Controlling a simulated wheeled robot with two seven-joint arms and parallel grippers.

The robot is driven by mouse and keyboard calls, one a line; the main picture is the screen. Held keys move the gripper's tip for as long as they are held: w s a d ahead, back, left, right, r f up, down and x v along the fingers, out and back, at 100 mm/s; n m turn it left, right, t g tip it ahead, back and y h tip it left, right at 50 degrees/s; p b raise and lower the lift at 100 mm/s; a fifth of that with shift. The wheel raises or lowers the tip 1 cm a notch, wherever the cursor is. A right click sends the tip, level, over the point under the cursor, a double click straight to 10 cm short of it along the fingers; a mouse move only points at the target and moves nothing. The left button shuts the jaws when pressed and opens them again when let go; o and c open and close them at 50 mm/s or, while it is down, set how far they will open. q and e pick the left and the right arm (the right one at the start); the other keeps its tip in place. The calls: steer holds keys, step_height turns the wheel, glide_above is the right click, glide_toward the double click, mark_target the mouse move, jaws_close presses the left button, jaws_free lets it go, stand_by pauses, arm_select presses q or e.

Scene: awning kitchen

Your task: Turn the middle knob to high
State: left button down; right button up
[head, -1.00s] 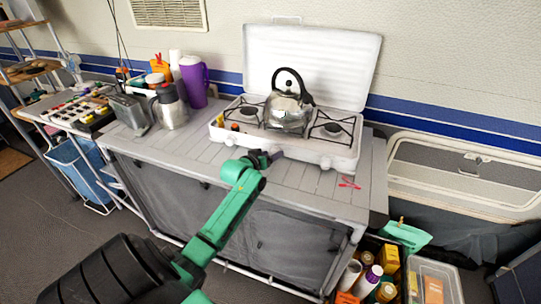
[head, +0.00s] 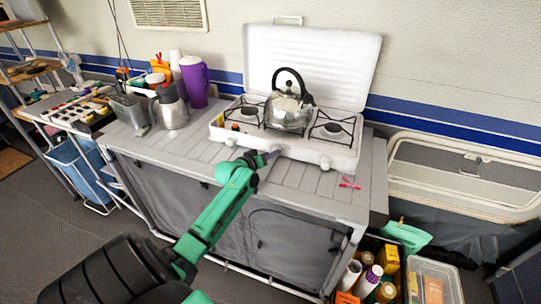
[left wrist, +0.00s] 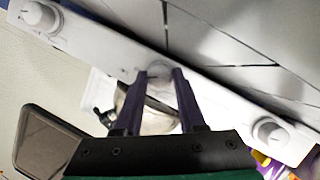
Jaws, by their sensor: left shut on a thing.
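The white camping stove (head: 300,155) stands on the counter with its lid up. Its front panel carries three knobs. The middle knob (left wrist: 157,69) sits between the purple fingertips of my left gripper (left wrist: 160,74) in the left wrist view, and the fingers are shut on it. In the head view my left gripper (head: 273,155) reaches the middle of the stove front and hides that knob. One outer knob (head: 230,142) and the other outer knob (head: 325,163) show on either side. The knob's marking is too small to read. My right gripper is not in view.
A kettle (head: 289,108) stands on the stove's grates. A purple jug (head: 195,82) and a steel flask (head: 171,108) stand left of the stove. A red item (head: 349,184) lies on the counter at right. The counter (head: 215,170) before the stove is mostly clear.

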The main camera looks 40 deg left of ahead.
arm_select(q)
steer(key=shift+a+f+n+t+h+b, duration=0.1)
steer(key=shift+f+n+t+h+b, duration=0.2)
steer(key=shift+n+b, duration=0.3)
steer(key=n+t+b, duration=0.1)
steer(key=n+b, duration=0.1)
steer(key=b, duration=0.1)
steer(key=shift+f+h+b, duration=0.1)
steer(key=shift+h+b, duration=0.2)
steer(key=shift+h, duration=0.1)
steer(key=shift+n+t+h+b, duration=0.3)
steer(key=shift+n+t+b, duration=0.1)
steer(key=shift+n+b, duration=0.7)
steer(key=shift+r, duration=0.2)
steer(key=c, duration=0.5)
jaws_free()
